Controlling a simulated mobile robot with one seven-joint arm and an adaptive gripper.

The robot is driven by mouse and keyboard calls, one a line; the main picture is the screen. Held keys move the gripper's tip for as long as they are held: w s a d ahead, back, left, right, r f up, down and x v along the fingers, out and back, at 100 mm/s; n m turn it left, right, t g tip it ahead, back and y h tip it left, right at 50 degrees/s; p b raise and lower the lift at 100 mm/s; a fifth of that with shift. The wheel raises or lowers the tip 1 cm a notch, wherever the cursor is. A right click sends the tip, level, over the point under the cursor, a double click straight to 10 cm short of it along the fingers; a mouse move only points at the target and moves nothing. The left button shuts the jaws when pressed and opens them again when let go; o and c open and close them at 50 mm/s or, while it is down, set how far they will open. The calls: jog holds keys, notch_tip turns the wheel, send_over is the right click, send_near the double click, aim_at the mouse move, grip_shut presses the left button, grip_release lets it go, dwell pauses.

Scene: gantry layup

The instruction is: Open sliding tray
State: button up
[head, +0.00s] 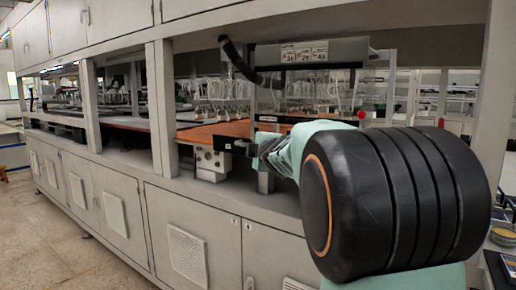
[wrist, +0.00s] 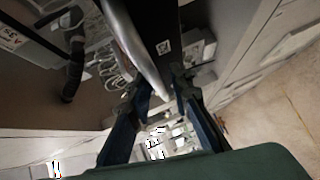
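The sliding tray is probably the orange-brown flat surface (head: 218,132) inside the open bay of the long grey cabinet. A black bar-like part (head: 232,143) sticks out at its front edge. My gripper (head: 258,146) is at the right end of this part in the head view. In the wrist view, a black bar with a white label (wrist: 160,30) and a silver edge (wrist: 135,50) run down toward the fingertips. My gripper's fingers (wrist: 158,88) stand apart there, one on each side of the bar's lower end. Whether they touch it, I cannot tell.
A white box-like unit (head: 210,164) sits below the tray edge. Grey posts (head: 161,108) divide the bays. A dark hose (head: 236,58) and a labelled overhead bar (head: 310,52) hang above. Open floor (head: 70,240) lies in front of the cabinet at left.

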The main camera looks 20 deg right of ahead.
jog(key=shift+o, duration=0.5)
jog(key=shift+r, duration=0.1)
jog(key=s+r, duration=0.1)
jog(key=s, duration=0.6)
jog(key=shift+s+a, duration=0.2)
jog(key=shift+a, duration=0.2)
